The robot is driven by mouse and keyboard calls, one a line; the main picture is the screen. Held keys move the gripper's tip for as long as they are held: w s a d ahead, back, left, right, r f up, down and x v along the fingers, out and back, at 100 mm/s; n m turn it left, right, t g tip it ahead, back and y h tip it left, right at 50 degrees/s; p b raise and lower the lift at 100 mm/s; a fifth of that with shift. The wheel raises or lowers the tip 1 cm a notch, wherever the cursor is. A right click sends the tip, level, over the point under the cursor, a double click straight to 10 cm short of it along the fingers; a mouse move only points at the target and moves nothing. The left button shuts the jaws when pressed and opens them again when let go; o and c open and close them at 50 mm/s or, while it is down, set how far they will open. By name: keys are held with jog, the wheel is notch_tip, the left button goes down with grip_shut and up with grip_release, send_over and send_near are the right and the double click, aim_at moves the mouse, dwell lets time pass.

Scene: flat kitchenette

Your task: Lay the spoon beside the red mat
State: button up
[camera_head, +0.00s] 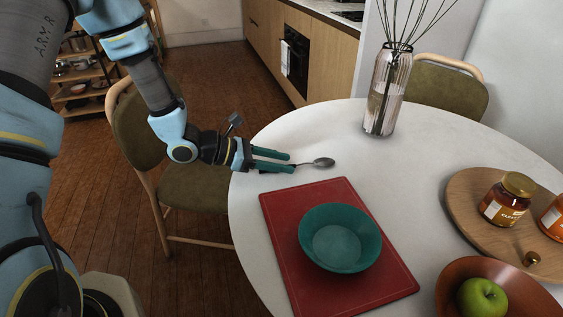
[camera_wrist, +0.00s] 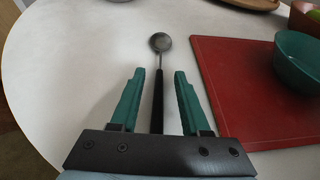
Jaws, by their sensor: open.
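The spoon (camera_head: 323,162) has a metal bowl and a black handle, and it appears to lie on the white table just off the far edge of the red mat (camera_head: 276,217). In the wrist view the spoon (camera_wrist: 160,43) points straight away from me, left of the red mat (camera_wrist: 222,85) and apart from it. My gripper (camera_head: 291,162) is low at the table's left side. Its green fingers are open, one on each side of the handle, with a gap on both sides in the wrist view (camera_wrist: 159,73). The handle's rear end is hidden behind the gripper body.
A teal bowl (camera_head: 340,239) stands on the mat. A glass vase (camera_head: 387,90) with stems stands at the back. A round wooden board (camera_head: 470,205) with jars and a brown bowl (camera_head: 455,289) with a green apple are at the right. Table between vase and mat is clear.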

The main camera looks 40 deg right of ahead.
jog(key=v, duration=1.1)
jog(key=shift+w+a+r+b, duration=0.15)
jog(key=shift+a+b, duration=0.1)
jog(key=shift+b, duration=0.15)
jog(key=w+a+r+m+t+y, duration=0.2)
jog(key=a+m+y, duration=0.4)
jog(key=a, duration=0.9)
jog(key=w+a+r+m+t+y, duration=0.2)
jog(key=a+m+t+y, duration=0.3)
jog(key=a, duration=1.1)
jog(key=r+m+y, duration=0.1)
jog(key=m, duration=0.2)
jog(key=shift+r+t, duration=0.25)
jog(key=shift+t, duration=0.05)
jog(key=shift+w+a, duration=0.1)
notch_tip(320, 180, up, 6)
jog(key=p, duration=0.6)
jog(key=shift+r, duration=0.2)
